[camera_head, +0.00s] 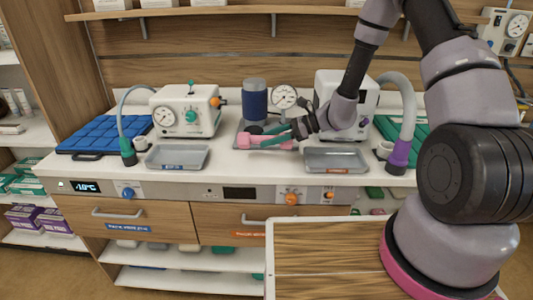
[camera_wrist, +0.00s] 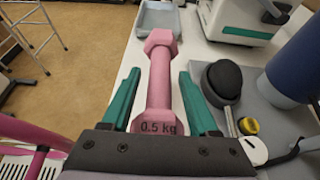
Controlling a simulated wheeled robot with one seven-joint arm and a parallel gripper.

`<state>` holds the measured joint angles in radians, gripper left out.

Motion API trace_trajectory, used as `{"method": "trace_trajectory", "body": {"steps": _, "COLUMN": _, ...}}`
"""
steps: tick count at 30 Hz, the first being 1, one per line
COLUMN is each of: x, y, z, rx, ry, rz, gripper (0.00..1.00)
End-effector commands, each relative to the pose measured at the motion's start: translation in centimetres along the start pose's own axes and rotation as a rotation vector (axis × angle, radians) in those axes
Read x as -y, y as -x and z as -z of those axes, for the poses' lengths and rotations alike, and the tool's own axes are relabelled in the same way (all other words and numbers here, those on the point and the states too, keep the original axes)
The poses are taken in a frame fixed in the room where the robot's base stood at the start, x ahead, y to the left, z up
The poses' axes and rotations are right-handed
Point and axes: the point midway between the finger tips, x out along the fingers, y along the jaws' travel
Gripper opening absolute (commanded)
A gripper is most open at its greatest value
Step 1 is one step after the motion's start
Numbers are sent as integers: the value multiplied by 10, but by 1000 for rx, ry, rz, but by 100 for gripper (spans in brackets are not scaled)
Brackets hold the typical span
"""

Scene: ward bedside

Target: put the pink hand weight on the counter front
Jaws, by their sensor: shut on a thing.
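The pink hand weight (camera_head: 246,141) is at the middle of the white counter (camera_head: 232,172), between two grey trays and in front of a dark blue cylinder. In the wrist view the weight (camera_wrist: 160,85) lies lengthwise between the green fingers, its end marked "0.5 kg" close to the palm. My gripper (camera_head: 265,138) reaches in from the right and is shut on the weight. I cannot tell whether the weight touches the counter or is held just above it.
Grey trays stand left (camera_head: 177,157) and right (camera_head: 335,159) of the weight. A dark blue cylinder (camera_head: 255,100) on a grey base and a gauge (camera_head: 285,96) stand behind. A white device (camera_head: 187,110) is at left. The counter strip between the trays looks clear.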

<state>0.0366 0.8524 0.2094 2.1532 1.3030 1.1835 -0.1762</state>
Motion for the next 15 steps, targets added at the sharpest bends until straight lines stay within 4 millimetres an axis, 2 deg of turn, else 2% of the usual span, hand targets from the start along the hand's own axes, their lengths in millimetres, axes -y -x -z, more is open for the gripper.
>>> {"method": "trace_trajectory", "body": {"steps": 5, "x": 1, "y": -6, "z": 14, "rx": 2, "ry": 0, "rz": 0, "gripper": 0}}
{"method": "trace_trajectory", "body": {"steps": 12, "x": 1, "y": -19, "z": 44, "rx": 2, "ry": 0, "rz": 1, "gripper": 0}}
{"method": "trace_trajectory", "body": {"steps": 15, "x": 1, "y": -20, "z": 48, "rx": 2, "ry": 1, "rz": 1, "gripper": 0}}
